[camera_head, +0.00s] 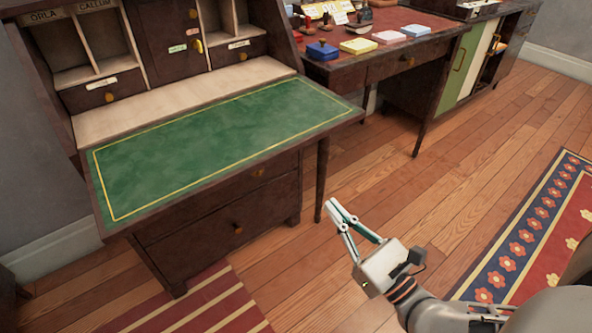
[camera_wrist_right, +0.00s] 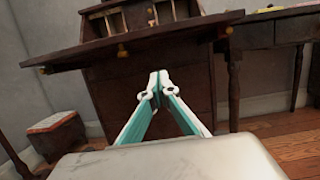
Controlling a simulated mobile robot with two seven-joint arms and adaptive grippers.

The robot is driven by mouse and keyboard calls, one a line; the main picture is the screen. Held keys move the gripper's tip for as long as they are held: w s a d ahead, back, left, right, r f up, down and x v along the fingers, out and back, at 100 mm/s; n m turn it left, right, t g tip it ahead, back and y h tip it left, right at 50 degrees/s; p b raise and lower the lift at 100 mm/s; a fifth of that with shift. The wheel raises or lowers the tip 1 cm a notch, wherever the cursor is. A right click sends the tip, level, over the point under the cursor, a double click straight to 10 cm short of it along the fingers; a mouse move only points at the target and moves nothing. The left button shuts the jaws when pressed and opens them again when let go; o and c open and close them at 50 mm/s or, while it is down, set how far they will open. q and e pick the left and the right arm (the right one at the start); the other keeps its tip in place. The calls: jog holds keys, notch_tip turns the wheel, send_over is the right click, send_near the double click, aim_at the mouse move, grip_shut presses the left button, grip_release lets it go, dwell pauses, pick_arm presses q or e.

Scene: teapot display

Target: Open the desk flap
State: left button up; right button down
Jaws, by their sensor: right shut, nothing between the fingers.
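The desk flap (camera_head: 220,140) is folded down and lies flat, its green top with a gold border facing up. In the right wrist view its front edge (camera_wrist_right: 160,36) runs across the upper part. My right gripper (camera_head: 333,208) is shut and empty, in front of the flap's right front corner and lower than it, apart from it. Its fingertips meet in the right wrist view (camera_wrist_right: 157,82). My left gripper is not in view.
Pigeonholes and small labelled drawers (camera_head: 100,92) stand behind the flap. A second desk (camera_head: 400,45) with coloured boxes is at the back right. A striped rug (camera_head: 185,305) and a flowered rug (camera_head: 520,240) lie on the wooden floor. Open floor lies right of the desk.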

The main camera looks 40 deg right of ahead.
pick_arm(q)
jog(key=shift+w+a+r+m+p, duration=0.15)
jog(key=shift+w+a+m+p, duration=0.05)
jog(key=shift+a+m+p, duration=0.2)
pick_arm(e)
jog(key=w+r, duration=0.6)
jog(key=w, duration=0.3)
jog(key=shift+w+r, duration=0.35)
jog(key=shift+a, duration=0.1)
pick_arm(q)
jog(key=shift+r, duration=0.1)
pick_arm(e)
jog(key=shift+r, duration=0.1)
